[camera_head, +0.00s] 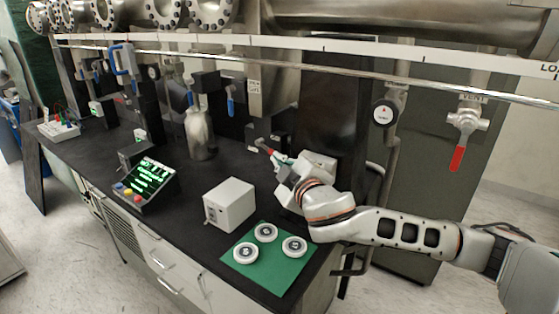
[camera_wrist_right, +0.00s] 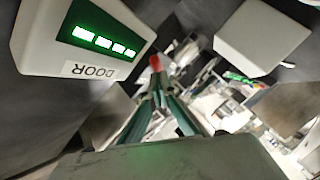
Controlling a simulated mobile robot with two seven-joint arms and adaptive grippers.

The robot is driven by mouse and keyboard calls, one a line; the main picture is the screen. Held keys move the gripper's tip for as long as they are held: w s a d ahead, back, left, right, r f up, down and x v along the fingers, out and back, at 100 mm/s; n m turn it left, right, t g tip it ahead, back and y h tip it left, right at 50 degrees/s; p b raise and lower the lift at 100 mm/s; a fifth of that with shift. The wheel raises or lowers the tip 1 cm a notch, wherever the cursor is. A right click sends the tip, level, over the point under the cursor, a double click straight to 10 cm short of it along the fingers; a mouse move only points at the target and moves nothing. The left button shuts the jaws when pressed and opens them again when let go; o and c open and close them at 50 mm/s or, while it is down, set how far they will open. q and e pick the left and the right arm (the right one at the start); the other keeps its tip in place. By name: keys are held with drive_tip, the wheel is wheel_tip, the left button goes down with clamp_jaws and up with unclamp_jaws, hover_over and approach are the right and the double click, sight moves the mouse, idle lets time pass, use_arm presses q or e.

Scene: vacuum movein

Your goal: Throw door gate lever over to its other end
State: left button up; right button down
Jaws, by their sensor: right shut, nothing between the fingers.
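My right gripper (camera_head: 268,150) reaches over the bench from the right, near a small red-tipped part by the dark upright. In the right wrist view the green-grey fingers (camera_wrist_right: 158,98) are together and empty. A red lever tip (camera_wrist_right: 155,62) shows right at the fingertips; I cannot tell whether they touch. The rest of the lever is hidden behind the fingers. A pale box labelled DOOR (camera_wrist_right: 88,70), with lit green bars, is beside it at upper left. My left gripper is not in view.
A white box (camera_head: 230,204) and a green mat (camera_head: 268,277) with three white flanges stand on the black bench below my arm. A tilted green-text display (camera_head: 148,180) is further left. A red-handled vent valve (camera_head: 458,158) hangs at right, above my forearm.

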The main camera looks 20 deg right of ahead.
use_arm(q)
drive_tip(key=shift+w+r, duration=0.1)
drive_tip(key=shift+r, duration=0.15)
use_arm(e)
drive_tip(key=shift+f+t, duration=0.3)
drive_tip(key=shift+a+f+m, duration=0.1)
drive_tip(key=shift+f+m, duration=0.15)
drive_tip(key=shift+m, duration=0.05)
idle(0.3)
